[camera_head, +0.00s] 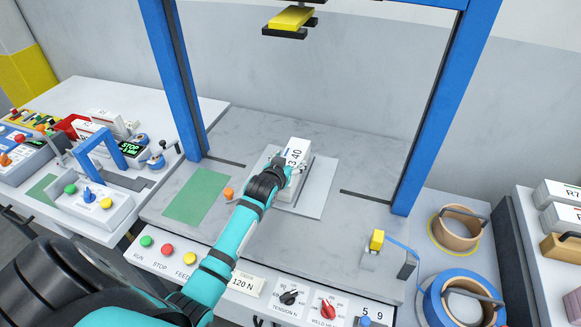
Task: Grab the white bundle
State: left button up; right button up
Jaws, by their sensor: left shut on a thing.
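The white bundle (298,150), marked with dark print, sits on a light grey plate (318,198) in the middle of the grey worktop, under the blue frame. My left gripper (287,170) is at the near end of the bundle and shut on it. The teal left arm reaches in from the lower left and hides part of the plate and the bundle's near end. I cannot tell whether the bundle is lifted off the plate. My right gripper does not show.
Blue posts (176,80) stand on both sides, with a yellow-topped part (290,17) overhead. A green mat (197,196) lies left of the plate. A small yellow-topped device (377,240) and strap rolls (457,228) stand at right. Buttons and knobs (289,297) line the front panel.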

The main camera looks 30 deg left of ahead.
pick_arm(q)
jog(key=shift+w+r, duration=0.1)
jog(key=shift+r, duration=0.15)
